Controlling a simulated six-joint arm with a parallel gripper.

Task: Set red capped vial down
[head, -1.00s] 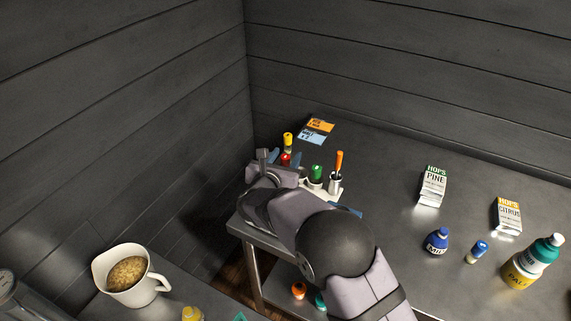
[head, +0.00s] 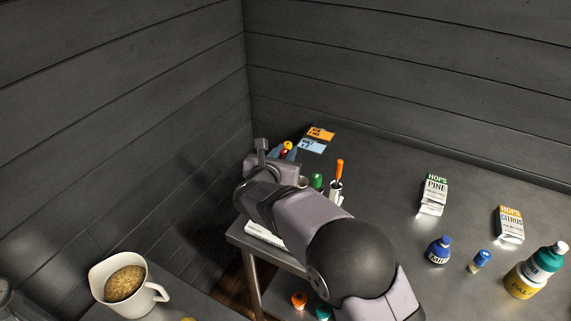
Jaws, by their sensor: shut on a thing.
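The red capped vial (head: 284,150) is mostly hidden behind my wrist. Only a spot of its red cap shows in the head view, between the blue fingers. My gripper (head: 284,152) is shut on it, at the far left of the table beyond the white holder. A yellow cap (head: 288,145) shows right at the fingers. I cannot tell whether the vial touches anything below.
A green capped vial (head: 317,181) and a white cup (head: 336,187) with an orange-handled tool stand right of my wrist. Orange and blue cards (head: 312,146) lie behind. A white item (head: 264,234) lies at the table's front-left edge. Hops boxes (head: 434,193) and bottles stand right.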

